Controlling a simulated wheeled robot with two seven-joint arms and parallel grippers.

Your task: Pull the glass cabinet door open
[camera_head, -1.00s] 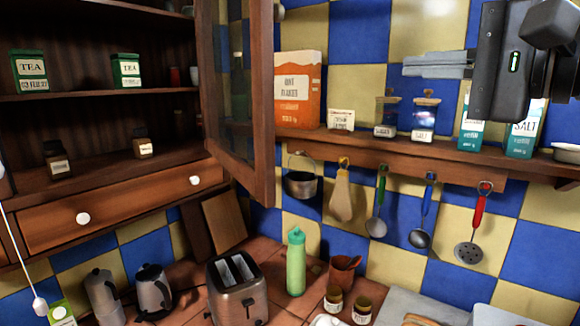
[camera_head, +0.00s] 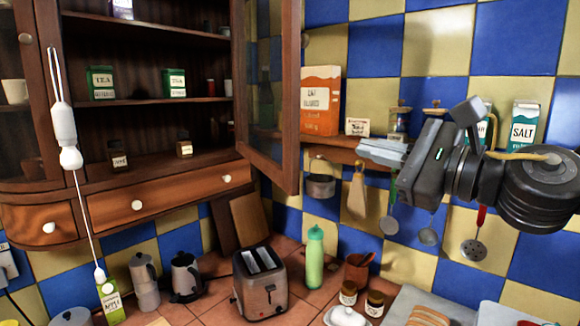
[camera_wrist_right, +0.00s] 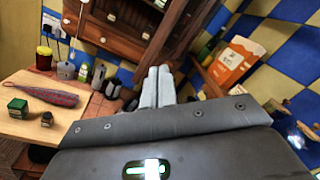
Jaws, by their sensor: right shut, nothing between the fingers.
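The glass cabinet door (camera_head: 268,85), a dark wooden frame around a pane, stands swung open at the right side of the cabinet in the head view. A pale round knob (camera_head: 305,40) sits near its outer edge. A second glass door (camera_head: 20,110) with a knob, at the left edge, looks closed. My right gripper (camera_head: 368,150) is shut and empty, right of the open door and apart from it, in front of the wall shelf. Its closed fingers also show in the right wrist view (camera_wrist_right: 157,85), pointing toward the cabinet. My left gripper is not in view.
The orange box (camera_head: 320,100) and small jars stand on the wall shelf (camera_head: 335,153) behind my right gripper. Utensils hang below it. A toaster (camera_head: 262,283), green bottle (camera_head: 315,258) and kettle (camera_head: 187,278) stand on the counter. A cord with a white pull (camera_head: 64,125) hangs at left.

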